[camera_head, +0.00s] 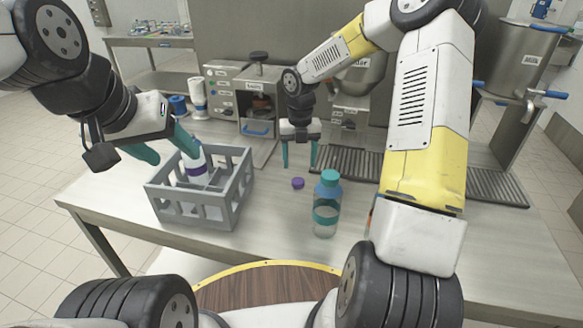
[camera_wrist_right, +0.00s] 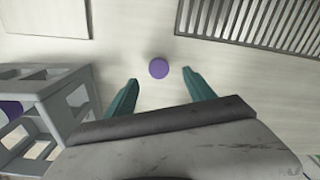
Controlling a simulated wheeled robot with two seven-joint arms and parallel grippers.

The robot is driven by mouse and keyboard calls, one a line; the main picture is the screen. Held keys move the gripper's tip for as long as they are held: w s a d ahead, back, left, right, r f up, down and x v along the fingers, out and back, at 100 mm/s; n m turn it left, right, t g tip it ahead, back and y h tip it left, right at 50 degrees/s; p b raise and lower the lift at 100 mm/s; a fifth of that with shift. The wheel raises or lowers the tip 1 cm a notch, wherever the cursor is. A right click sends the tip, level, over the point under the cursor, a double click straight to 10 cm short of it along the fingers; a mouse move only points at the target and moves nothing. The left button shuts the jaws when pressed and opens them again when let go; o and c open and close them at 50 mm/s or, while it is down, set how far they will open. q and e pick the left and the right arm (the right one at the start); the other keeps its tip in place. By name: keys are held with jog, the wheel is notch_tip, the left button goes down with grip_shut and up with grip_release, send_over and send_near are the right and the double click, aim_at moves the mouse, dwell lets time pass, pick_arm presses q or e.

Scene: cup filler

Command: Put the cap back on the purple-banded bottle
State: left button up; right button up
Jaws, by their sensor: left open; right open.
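The purple cap (camera_head: 298,183) lies on the table between the crate and a teal-capped bottle. In the right wrist view the cap (camera_wrist_right: 158,68) sits just beyond and between the fingertips. My right gripper (camera_head: 299,165) is open, points down above the cap and holds nothing. The right wrist view shows its spread fingers (camera_wrist_right: 160,78). The white purple-banded bottle (camera_head: 195,171) stands in the grey crate (camera_head: 164,205). My left gripper (camera_head: 175,157) is open at the bottle's upper part; one finger overlaps it in the picture. The bottle's mouth is hidden, and I cannot tell whether the finger touches it.
A clear bottle (camera_head: 325,215) with teal cap and band stands right of the purple cap. A slatted drain grate (camera_head: 350,165) and machines line the back. A white bottle (camera_head: 197,98) stands back left. The table between crate and teal-capped bottle is clear except for the cap.

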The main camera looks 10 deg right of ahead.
aim_at(298, 181)
jog(key=shift+f, duration=0.7)
jog(key=f, duration=0.5)
jog(key=shift+s+a+f, duration=0.15)
jog(key=shift+s+a, duration=0.05)
grip_shut()
